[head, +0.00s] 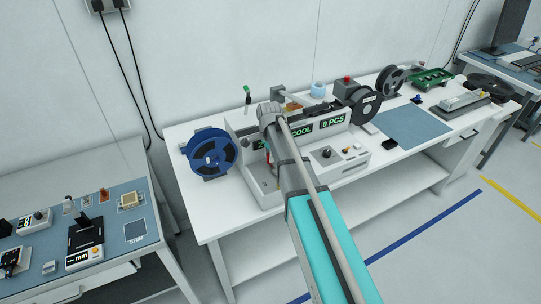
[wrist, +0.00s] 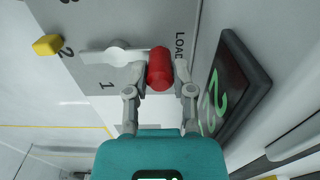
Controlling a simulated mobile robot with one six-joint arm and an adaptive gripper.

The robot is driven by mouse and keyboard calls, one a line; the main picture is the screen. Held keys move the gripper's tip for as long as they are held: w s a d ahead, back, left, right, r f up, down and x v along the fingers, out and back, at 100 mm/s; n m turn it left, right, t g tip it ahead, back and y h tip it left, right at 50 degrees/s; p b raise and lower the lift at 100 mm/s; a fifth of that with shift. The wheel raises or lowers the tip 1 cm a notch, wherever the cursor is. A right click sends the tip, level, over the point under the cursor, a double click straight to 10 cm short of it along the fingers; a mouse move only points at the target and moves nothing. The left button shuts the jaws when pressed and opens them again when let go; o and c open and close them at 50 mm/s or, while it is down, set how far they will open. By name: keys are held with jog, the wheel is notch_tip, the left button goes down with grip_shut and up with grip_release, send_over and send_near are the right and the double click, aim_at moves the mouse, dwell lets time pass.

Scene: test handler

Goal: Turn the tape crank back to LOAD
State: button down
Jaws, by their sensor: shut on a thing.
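The tape crank shows in the wrist view as a pale grey arm (wrist: 100,57) on a round hub, with a red knob (wrist: 160,66) at one end. My gripper (wrist: 160,76) is shut on the red knob, one finger on each side. The crank's knob end lies beside the printed LOAD mark (wrist: 180,46) on the grey plate (wrist: 150,20). The marks 2 (wrist: 66,52) and 1 (wrist: 107,86) lie on the hub's other side. In the head view, my arm covers much of the test handler (head: 265,200), and the grip on the crank is not clear.
A dark display (wrist: 232,85) with green characters stands close right of my gripper in the wrist view. A yellow part (wrist: 47,45) is at the left. In the head view, a blue reel (head: 210,153) is left of the handler and a dark reel (head: 367,106) right.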

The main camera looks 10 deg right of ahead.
jog(key=c, duration=0.8)
grip_release()
jog(key=shift+o, duration=0.2)
jog(key=shift+w+d+m, duration=0.1)
jog(key=shift+d+m, duration=0.2)
jog(key=shift+m, duration=0.5)
jog(key=shift+w+d+m, duration=0.1)
jog(key=shift+d+m, duration=0.2)
jog(key=shift+m, duration=0.5)
notch_tip(320, 180, up, 14)
jog(key=d+n+p, duration=0.1)
jog(key=n+p, duration=1.1)
jog(key=p, duration=0.1)
jog(key=shift+s+f+p, duration=0.15)
jog(key=shift+p, duration=0.25)
